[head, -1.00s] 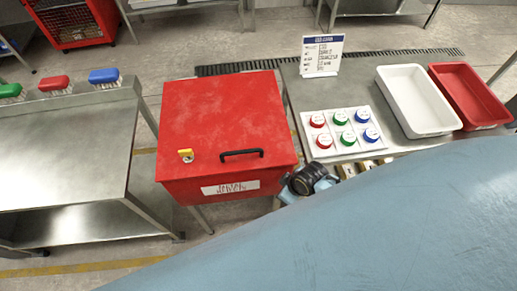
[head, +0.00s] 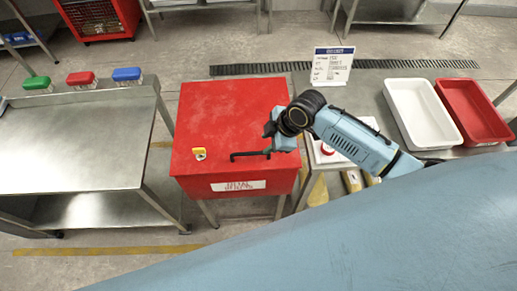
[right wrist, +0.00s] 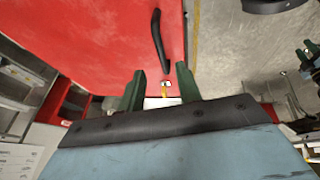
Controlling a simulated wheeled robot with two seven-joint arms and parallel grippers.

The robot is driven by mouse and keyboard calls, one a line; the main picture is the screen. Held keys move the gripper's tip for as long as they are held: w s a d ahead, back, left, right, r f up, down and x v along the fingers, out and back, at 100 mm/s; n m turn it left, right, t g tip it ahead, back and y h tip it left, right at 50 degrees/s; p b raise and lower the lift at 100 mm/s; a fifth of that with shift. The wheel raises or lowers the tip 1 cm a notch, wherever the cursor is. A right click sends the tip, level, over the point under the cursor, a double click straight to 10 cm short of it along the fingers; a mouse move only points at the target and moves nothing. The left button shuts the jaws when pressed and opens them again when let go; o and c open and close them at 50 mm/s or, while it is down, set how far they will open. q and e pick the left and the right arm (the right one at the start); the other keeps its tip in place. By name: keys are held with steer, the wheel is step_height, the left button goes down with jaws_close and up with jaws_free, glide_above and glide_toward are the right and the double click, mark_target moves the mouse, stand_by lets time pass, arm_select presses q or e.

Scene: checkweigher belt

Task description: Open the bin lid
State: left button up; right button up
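The red bin (head: 225,120) stands in the middle of the head view with its lid closed. A black bar handle (head: 247,155) lies near the lid's front edge, and a yellow latch (head: 199,153) sits to its left. My right gripper (head: 270,131) is above the lid's right part, close to the handle's right end. In the right wrist view its two green fingers (right wrist: 160,72) are apart with nothing between them. The handle (right wrist: 158,40) shows just beyond the fingertips; I cannot tell if they touch it. My left gripper is not in view.
On the right table, a white tray (head: 423,112) and a red tray (head: 474,112) stand behind my right arm, beside a sign (head: 331,66). My arm covers most of the capped-jar board.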

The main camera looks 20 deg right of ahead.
mark_target(256, 152)
steer(key=x, duration=0.7)
steer(key=shift+a+f+b, duration=0.1)
steer(key=shift+f+b, duration=0.15)
steer(key=shift+b, duration=0.05)
jaws_close()
